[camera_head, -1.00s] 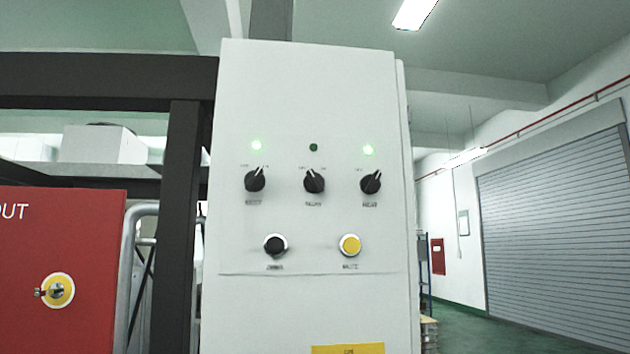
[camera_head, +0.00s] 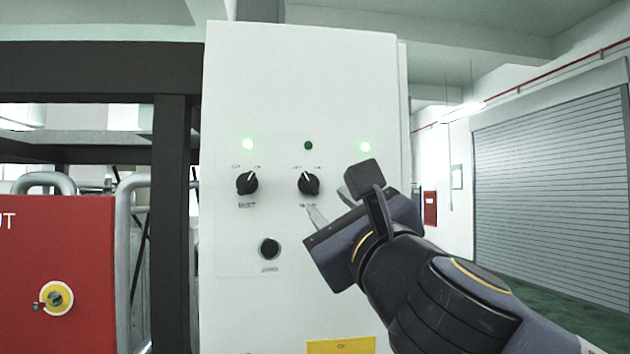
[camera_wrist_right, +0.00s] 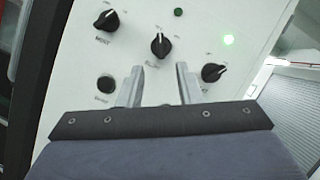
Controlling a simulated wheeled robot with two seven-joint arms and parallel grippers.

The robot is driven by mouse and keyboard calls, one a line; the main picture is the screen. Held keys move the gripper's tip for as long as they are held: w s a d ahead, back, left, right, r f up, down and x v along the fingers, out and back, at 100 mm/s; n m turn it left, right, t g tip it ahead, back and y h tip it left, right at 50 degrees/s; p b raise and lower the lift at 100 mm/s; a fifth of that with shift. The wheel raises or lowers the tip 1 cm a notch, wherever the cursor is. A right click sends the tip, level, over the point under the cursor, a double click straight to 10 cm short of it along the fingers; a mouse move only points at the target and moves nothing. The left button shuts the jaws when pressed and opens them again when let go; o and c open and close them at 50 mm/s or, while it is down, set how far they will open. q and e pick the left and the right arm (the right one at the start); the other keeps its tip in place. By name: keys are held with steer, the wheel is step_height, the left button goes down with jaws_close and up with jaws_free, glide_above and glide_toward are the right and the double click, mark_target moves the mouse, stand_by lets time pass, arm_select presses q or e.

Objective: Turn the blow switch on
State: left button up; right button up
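A white control panel (camera_head: 300,85) carries a row of black rotary switches. The middle switch (camera_head: 308,184) points up and slightly left, and the lamp (camera_head: 308,145) above it is dark. Its label is too blurred to read surely. My right gripper (camera_head: 318,213) is just below and right of this switch in the head view, apart from it. In the right wrist view, the fingers of my right gripper (camera_wrist_right: 159,84) are spread and empty, with the middle switch (camera_wrist_right: 161,46) beyond and between them. My left gripper is not in view.
The left switch (camera_head: 247,183) has a lit green lamp. The right switch (camera_wrist_right: 213,72) is hidden in the head view; its lamp (camera_head: 365,146) is lit. A black button (camera_head: 269,249) sits below. A red box (camera_head: 70,260) stands left, a shutter door (camera_head: 550,190) right.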

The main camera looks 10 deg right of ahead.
mark_target(312, 186)
steer(key=p+x, duration=0.2)
steer(key=x, duration=0.5)
steer(key=shift+w, duration=0.4)
steer(key=shift+c, duration=0.3)
steer(key=shift+s+r, duration=0.1)
jaws_close()
